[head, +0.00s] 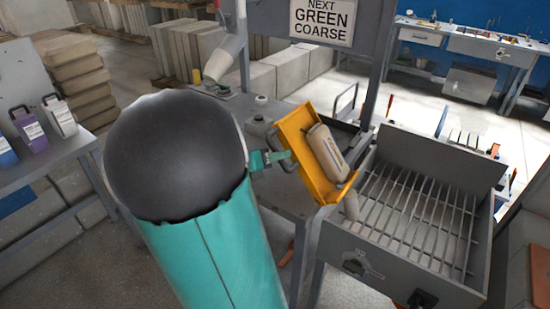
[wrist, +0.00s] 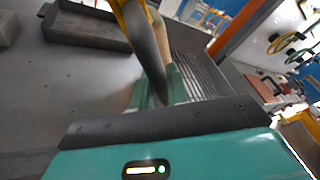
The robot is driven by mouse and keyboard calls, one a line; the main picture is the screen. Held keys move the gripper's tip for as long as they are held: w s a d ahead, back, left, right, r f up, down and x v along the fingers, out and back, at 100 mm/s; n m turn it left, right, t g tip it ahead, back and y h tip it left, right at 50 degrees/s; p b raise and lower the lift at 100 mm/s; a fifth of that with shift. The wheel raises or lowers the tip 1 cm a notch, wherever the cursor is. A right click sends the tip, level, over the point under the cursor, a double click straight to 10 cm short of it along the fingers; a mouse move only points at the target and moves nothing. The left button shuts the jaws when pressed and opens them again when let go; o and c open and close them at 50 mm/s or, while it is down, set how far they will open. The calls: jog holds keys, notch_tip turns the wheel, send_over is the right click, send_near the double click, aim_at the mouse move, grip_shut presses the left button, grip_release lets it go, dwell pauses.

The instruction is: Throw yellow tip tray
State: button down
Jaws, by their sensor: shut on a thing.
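The yellow tip tray (head: 294,123) is in the middle of the head view, steeply tilted with its lower end toward the grated box (head: 484,262) on the right. A beige block-like piece (head: 327,152) lies in it. A smaller pale rounded piece (head: 351,205) shows just below the tray's lower end, by the box's left edge; I cannot tell whether it rests or falls. My gripper (head: 277,158) is shut on the tray's dark handle at its left side. In the wrist view the handle (wrist: 150,58) runs between the green fingers, and part of the yellow tray (wrist: 124,10) shows above.
A grey bench (head: 287,204) stands under the tray. A sign frame (head: 322,20) rises behind it. Jugs (head: 60,117) stand on a table at left. A dark metal trough (wrist: 88,30) shows in the wrist view. My teal arm hides much of the head view's lower left.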

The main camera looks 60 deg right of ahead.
jog(key=shift+s+r, duration=0.15)
jog(key=shift+r, duration=0.05)
dwell(0.3)
jog(key=c, duration=1.8)
grip_release()
jog(key=shift+o, duration=0.8)
jog(key=shift+s+a, duration=0.1)
jog(key=shift+w+a, duration=0.15)
jog(key=shift+w, duration=0.15)
jog(key=v, duration=1.3)
jog(key=shift+a, duration=0.15)
